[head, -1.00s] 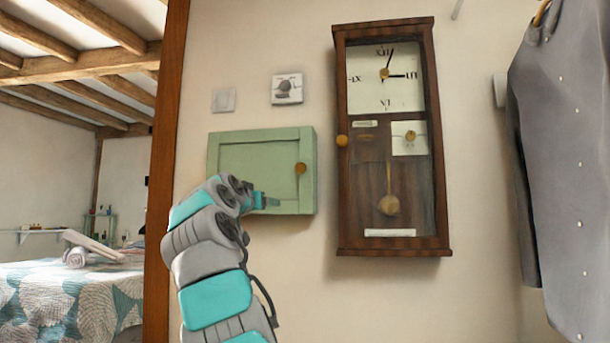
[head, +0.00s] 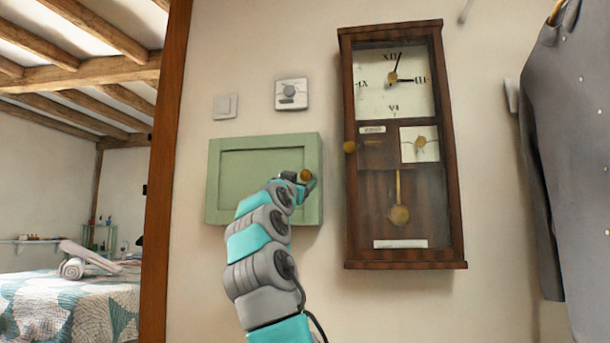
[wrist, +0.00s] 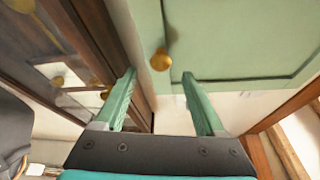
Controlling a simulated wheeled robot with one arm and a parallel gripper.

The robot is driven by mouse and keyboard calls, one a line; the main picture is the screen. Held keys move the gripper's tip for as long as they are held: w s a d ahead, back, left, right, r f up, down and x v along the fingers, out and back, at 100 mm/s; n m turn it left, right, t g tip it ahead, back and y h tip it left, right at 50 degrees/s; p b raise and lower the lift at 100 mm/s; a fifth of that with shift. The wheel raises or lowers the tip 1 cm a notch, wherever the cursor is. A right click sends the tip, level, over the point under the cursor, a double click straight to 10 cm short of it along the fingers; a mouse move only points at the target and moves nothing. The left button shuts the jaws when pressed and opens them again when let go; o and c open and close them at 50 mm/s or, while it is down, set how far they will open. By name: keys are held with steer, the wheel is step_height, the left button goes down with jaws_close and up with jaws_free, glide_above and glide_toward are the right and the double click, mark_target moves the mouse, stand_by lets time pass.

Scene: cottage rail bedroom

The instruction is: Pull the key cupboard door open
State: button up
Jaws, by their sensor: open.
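The key cupboard (head: 213,185) is a pale green box on the wall, and its panelled door (head: 250,164) looks shut. A round brass knob (head: 306,175) sits near the door's right edge. My gripper (head: 301,184) is at the knob in the head view, partly hidden by my own arm. In the wrist view my gripper (wrist: 160,78) is open and empty. The knob (wrist: 161,60) shows between the lines of the two fingers, just beyond their tips. I cannot tell how much depth separates them. The door (wrist: 225,40) fills the upper right there.
A tall dark wooden wall clock (head: 350,225) hangs close to the cupboard's right. A light switch (head: 225,106) and a small dial unit (head: 291,94) are above it. A wooden post (head: 162,180) stands left, and a grey garment (head: 570,150) hangs at far right.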

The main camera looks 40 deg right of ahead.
mark_target(305, 175)
steer(key=p+x, duration=0.2)
steer(key=x, duration=0.2)
steer(key=shift+w+d+r+p, duration=0.1)
steer(key=shift+r+p, duration=0.15)
steer(key=shift+p, duration=0.05)
steer(key=shift+w+d, duration=0.2)
steer(key=shift+d, duration=0.15)
steer(key=shift+c, duration=0.3)
jaws_close()
stand_by(0.8)
